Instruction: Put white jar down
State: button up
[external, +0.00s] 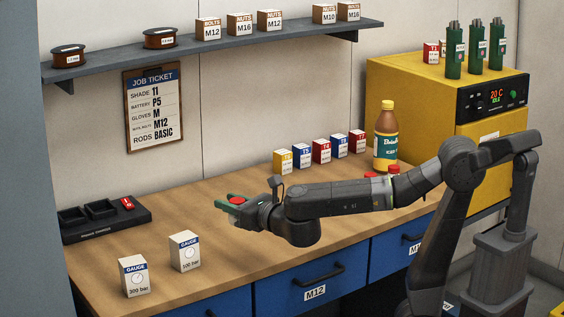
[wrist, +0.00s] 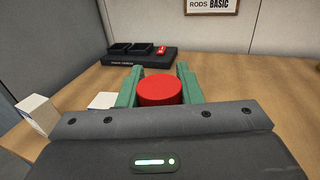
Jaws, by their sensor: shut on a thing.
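My gripper (external: 237,200) is shut on a jar with a red lid (wrist: 160,90), which sits between the two green fingers in the wrist view. A little of the jar's pale body (external: 236,209) shows below the fingers in the external view; most of it is hidden by the gripper. The jar looks upright. It is over the wooden workbench (external: 180,218); I cannot tell whether its base touches the top.
A black tray (external: 105,221) with compartments and a small red item is at the bench's left back. Small boxes (external: 321,151), a brown bottle (external: 386,140) and red-lidded items (external: 393,169) stand right. Bench between tray and gripper is clear.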

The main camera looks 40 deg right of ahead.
notch_tip(320, 180, up, 11)
jog(key=w+d+m+t+h+p, duration=0.1)
jog(key=w+d+m+h+p, duration=0.2)
jog(key=w+d, duration=0.95)
jog(key=w+d+r+m+h+p, duration=0.15)
jog(key=w+d+h, duration=0.3)
jog(key=d, duration=1.15)
jog(key=w+d+f+m+h+p, duration=0.1)
jog(key=w+d+m+h+p, duration=0.3)
jog(key=d, duration=1.1)
jog(key=s+d+g+h+p, duration=0.1)
jog(key=s+d, duration=0.2)
jog(key=d, duration=0.8)
jog(key=s+d+f+m+g+h, duration=0.1)
jog(key=s+d, duration=0.2)
jog(key=d, duration=0.7)
jog(key=s+d+g+h+p, duration=0.1)
jog(key=s+d, duration=0.2)
jog(key=d, duration=0.8)
notch_tip(320, 180, down, 22)
jog(key=shift+s+d+r+b, duration=0.1)
jog(key=shift+s+r+b, duration=0.1)
jog(key=shift+b, duration=0.6)
jog(key=shift+r, duration=0.1)
